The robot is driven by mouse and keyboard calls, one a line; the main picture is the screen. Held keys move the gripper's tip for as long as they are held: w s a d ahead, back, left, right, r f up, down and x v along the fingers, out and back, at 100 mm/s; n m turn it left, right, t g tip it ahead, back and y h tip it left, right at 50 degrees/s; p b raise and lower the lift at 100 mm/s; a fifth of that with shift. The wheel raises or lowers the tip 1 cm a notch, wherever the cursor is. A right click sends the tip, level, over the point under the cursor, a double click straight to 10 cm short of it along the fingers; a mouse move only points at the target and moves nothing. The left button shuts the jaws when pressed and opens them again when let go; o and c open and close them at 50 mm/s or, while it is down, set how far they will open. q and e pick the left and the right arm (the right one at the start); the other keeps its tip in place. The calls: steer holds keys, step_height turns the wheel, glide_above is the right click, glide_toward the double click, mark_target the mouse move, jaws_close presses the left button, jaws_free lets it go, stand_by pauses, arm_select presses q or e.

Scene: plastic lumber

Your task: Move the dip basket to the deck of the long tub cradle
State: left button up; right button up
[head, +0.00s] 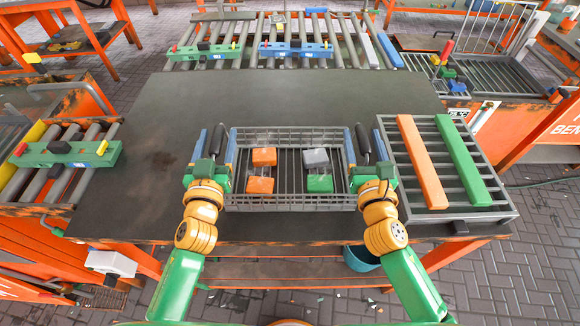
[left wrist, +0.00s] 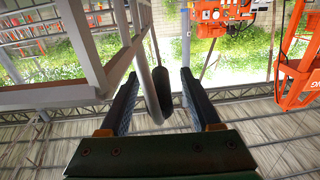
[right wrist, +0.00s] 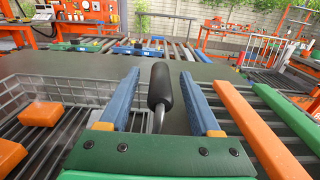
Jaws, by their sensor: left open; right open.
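The dip basket (head: 290,204) is a grey wire basket on the dark table, holding two orange blocks, a grey block and a green block. A black handle stands at each side. My left gripper (head: 213,153) is open, its blue fingers on either side of the left handle (head: 217,139), which also shows in the left wrist view (left wrist: 162,92). My right gripper (head: 365,150) is open around the right handle (right wrist: 160,85), with gaps to both fingers. A grey slatted rack (head: 447,216) right of the basket carries an orange bar and a green bar; I cannot tell whether it is the long tub cradle.
The table (head: 290,97) is clear behind the basket. A roller conveyor (head: 345,54) with a green fixture and a blue fixture runs along the back. Another green fixture (head: 66,153) sits on rollers at the left. The slatted rack stands close to my right gripper.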

arm_select(q)
steer(key=shift+w, duration=0.1)
arm_select(e)
steer(key=shift+w, duration=0.1)
arm_select(q)
jaws_close()
arm_select(e)
jaws_close()
stand_by(1.0)
arm_select(q)
steer(key=shift+r, duration=0.1)
arm_select(e)
steer(key=shift+r, duration=0.1)
